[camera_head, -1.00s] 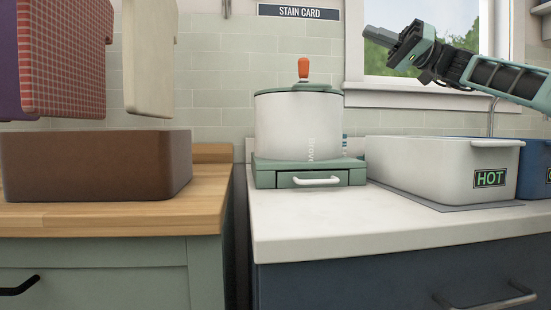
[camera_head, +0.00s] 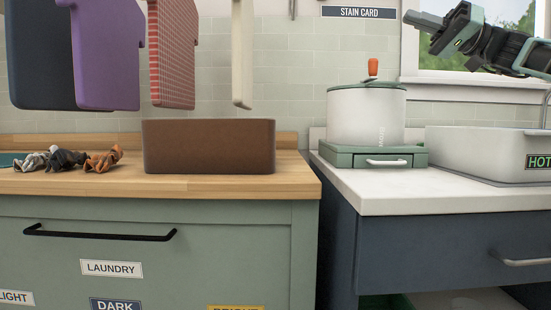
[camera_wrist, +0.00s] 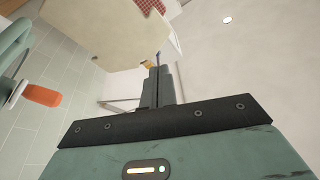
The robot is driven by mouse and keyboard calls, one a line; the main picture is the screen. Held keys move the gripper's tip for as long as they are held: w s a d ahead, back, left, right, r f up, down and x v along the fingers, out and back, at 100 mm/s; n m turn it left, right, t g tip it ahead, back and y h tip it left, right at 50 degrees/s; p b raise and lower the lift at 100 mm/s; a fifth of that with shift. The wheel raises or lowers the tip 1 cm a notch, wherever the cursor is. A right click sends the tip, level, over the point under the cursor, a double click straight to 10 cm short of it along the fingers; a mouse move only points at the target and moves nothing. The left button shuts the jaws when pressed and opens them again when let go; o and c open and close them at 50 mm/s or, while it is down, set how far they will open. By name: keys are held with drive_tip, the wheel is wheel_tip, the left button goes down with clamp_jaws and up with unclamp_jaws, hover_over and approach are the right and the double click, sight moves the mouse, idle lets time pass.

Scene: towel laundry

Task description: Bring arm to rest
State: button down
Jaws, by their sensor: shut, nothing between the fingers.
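My gripper (camera_head: 424,20) is at the upper right in the head view, raised in front of the window and above the white HOT tub. It points left and is apart from everything around it. In the wrist view my gripper (camera_wrist: 159,86) shows with its fingers together and nothing between them. The tip detail is small in the head view.
A white pot (camera_head: 366,117) with an orange knob stands on a green drawer base (camera_head: 352,158). The HOT tub (camera_head: 475,150) is at right. A brown bin (camera_head: 208,147) and crumpled cloths (camera_head: 66,159) lie on the wooden counter (camera_head: 110,183). Shirts (camera_head: 106,55) hang above.

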drive_tip(key=s+a+f+m+g+h, duration=0.1)
drive_tip(key=a+f+h, duration=0.1)
drive_tip(key=a+f, duration=0.65)
drive_tip(key=s+a+f+m+g+h, duration=0.1)
drive_tip(key=a+f+g+h, duration=0.3)
drive_tip(key=a, duration=0.8)
drive_tip(key=s+a+f+h, duration=0.2)
drive_tip(key=s+a+f, duration=0.15)
drive_tip(key=f, duration=0.25)
drive_tip(key=s+a+f+t+h, duration=0.1)
drive_tip(key=s+a+f, duration=0.25)
drive_tip(key=f, duration=0.35)
drive_tip(key=s+a+f+h, duration=0.2)
drive_tip(key=s+a+f, duration=0.15)
drive_tip(key=f, duration=0.25)
drive_tip(key=s+d+f+m+h, duration=0.15)
drive_tip(key=s+f+h, duration=0.35)
drive_tip(key=s+f, duration=0.7)
drive_tip(key=s+d+f+t+h, duration=0.1)
drive_tip(key=s+d+f+h, duration=0.4)
drive_tip(key=s+d+f, duration=0.75)
wheel_tip(320, 180, up, 35)
drive_tip(key=w+d+p, duration=0.1)
drive_tip(key=d+p, duration=0.1)
drive_tip(key=p, duration=3.1)
drive_tip(key=shift+d+f+m+p, duration=0.15)
drive_tip(key=shift+f+m+p, duration=0.05)
drive_tip(key=shift+m+p, duration=0.2)
